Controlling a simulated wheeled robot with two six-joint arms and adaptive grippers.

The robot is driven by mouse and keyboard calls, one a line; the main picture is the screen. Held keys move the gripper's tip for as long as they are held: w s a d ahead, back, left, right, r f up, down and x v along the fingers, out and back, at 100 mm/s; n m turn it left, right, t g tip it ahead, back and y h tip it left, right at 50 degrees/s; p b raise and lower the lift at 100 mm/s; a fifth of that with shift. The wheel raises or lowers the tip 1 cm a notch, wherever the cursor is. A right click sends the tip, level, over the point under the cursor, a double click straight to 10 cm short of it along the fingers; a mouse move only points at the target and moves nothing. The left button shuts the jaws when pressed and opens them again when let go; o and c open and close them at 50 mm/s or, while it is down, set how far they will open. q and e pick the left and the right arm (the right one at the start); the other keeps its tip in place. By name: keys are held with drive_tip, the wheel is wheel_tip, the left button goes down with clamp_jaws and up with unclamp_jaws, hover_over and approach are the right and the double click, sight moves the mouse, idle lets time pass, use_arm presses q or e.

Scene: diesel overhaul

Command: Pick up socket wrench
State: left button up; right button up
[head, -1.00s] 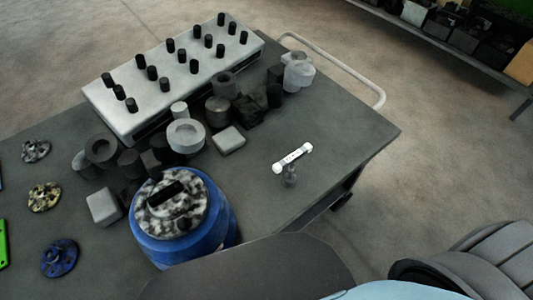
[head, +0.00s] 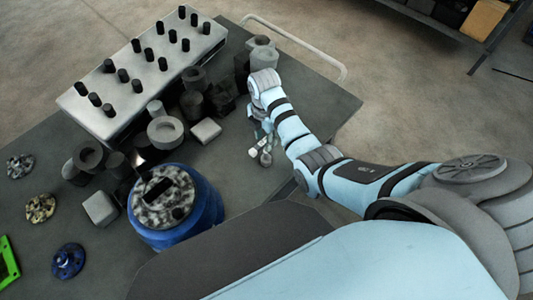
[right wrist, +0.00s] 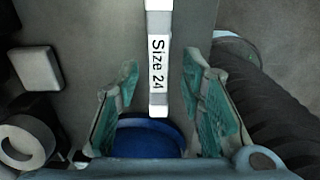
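The socket wrench is a white bar labelled "Size 24" (right wrist: 158,62) in the right wrist view. It lies between the two teal-padded fingers of my right gripper (right wrist: 161,80), with gaps on both sides. The gripper is open. In the head view my right gripper (head: 260,128) is over the wrench, near the table's right edge. It hides most of the wrench; a small white end (head: 252,152) shows beside a small grey piece (head: 265,159). My left gripper is not in view.
The grey table (head: 235,185) carries a white block with black pegs (head: 150,65), several grey metal parts, a small light block (head: 205,131) and a blue drum (head: 205,205). A white rail (head: 310,48) edges the table's far right. Table around the wrench is mostly clear.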

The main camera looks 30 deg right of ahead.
drive_tip(key=b, duration=0.2)
hover_over(266, 158)
drive_tip(key=f, duration=0.6)
drive_tip(key=shift+w+d+f, duration=0.1)
drive_tip(key=shift+w+d, duration=0.05)
drive_tip(key=shift+w, duration=0.2)
drive_tip(key=shift+c, duration=0.3)
clamp_jaws()
